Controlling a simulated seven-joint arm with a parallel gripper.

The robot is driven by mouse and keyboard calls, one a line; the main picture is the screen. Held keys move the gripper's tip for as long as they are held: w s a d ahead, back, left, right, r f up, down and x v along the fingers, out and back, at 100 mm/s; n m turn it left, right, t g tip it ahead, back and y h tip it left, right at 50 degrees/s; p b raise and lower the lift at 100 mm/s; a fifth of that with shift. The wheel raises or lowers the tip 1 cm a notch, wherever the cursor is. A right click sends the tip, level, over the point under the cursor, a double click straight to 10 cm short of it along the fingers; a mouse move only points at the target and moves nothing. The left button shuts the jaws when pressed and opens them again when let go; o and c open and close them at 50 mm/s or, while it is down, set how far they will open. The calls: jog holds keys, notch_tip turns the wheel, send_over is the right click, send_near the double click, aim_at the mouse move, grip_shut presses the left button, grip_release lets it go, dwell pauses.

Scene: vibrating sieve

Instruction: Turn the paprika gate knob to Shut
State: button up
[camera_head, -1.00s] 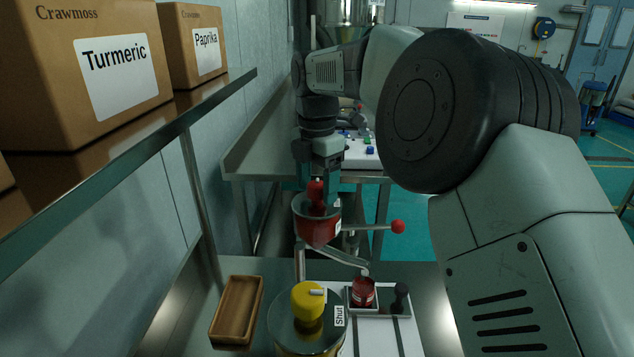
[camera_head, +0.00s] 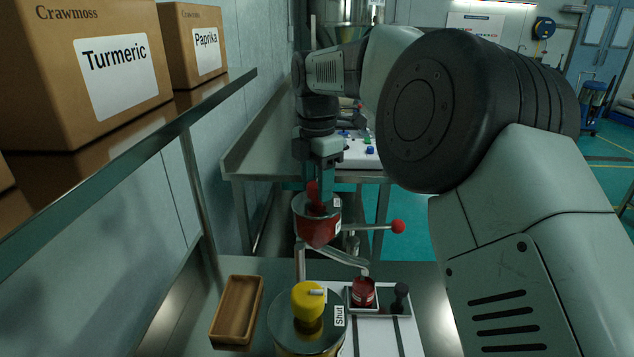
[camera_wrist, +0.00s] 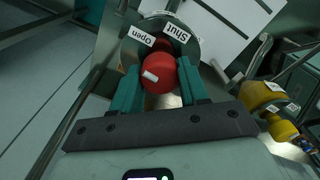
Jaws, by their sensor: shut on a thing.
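The red paprika gate knob (camera_head: 313,190) sits on top of the red hopper (camera_head: 318,234) at the centre of the head view. My gripper (camera_head: 319,192) reaches down from above and is shut on it. In the wrist view the red knob (camera_wrist: 160,66) is between the two teal fingers, and a white pointer mark shows on its near, lower-left side. Behind the knob, the Open label (camera_wrist: 141,37) is on the left and the Shut label (camera_wrist: 176,33) is to its right. In the head view the fingers hide much of the knob, and its pointer is not clear.
A yellow knob (camera_head: 307,299) with its own Shut label stands in front. A wooden tray (camera_head: 237,308), a red jar (camera_head: 363,292) and a red-ball lever (camera_head: 397,227) are nearby. A shelf with Turmeric (camera_head: 85,75) and Paprika (camera_head: 193,45) boxes runs along the left.

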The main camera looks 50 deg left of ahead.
jog(key=m, duration=0.8)
jog(key=shift+m, duration=0.4)
jog(key=m, duration=0.4)
jog(key=shift+m, duration=1.9)
jog(key=o, duration=1)
jog(key=shift+o, duration=0.2)
notch_tip(320, 180, up, 10)
jog(key=shift+a+f, duration=0.1)
jog(key=shift+f, duration=0.15)
jog(key=shift+r, duration=0.7)
